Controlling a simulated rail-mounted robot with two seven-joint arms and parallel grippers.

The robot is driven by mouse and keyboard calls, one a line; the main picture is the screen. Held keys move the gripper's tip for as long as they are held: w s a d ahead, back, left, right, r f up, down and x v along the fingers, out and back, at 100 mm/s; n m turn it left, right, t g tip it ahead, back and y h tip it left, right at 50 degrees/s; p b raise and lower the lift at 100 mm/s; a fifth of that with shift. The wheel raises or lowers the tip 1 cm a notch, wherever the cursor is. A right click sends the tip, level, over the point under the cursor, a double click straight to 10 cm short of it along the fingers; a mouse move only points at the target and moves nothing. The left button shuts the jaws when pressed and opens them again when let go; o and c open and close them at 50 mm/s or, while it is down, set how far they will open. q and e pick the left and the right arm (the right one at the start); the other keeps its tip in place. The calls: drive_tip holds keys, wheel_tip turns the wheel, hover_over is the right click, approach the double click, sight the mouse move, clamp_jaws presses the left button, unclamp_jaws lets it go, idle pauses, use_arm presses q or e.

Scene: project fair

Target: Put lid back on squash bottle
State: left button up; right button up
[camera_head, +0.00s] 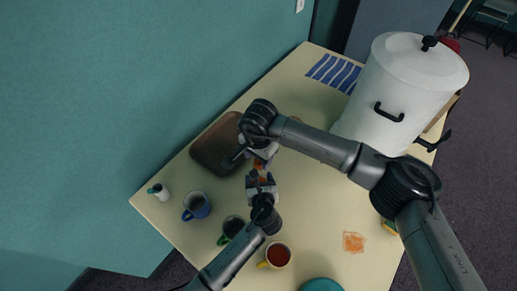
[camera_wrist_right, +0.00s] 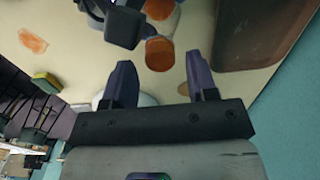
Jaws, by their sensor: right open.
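An orange squash bottle (camera_head: 258,169) stands near the middle of the table, largely hidden by my two grippers. In the right wrist view its orange parts (camera_wrist_right: 160,53) show just beyond my fingertips, with a pale part above. I cannot make out a separate lid. My right gripper (camera_wrist_right: 160,80) is open, its two fingers apart with nothing between them, a little short of the orange part. My left gripper (camera_head: 262,182) is right at the bottle from the front. Its dark body (camera_wrist_right: 120,25) shows beside the bottle in the wrist view. Whether its jaws touch the bottle is unclear.
A brown tray (camera_head: 207,152) lies against the wall side. A large white urn (camera_head: 395,95) stands at the back right. A blue mug (camera_head: 197,207), a green-handled mug (camera_head: 231,226), a yellow-handled mug (camera_head: 278,255) and a small white bottle (camera_head: 160,192) stand in front. An orange spill (camera_head: 353,242) lies right.

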drive_tip(key=shift+f, duration=0.8)
drive_tip(key=shift+c, duration=0.2)
drive_tip(key=c, duration=0.9)
drive_tip(key=shift+m, duration=1.6)
drive_tip(key=o, duration=1)
drive_tip(key=shift+r, duration=2.3)
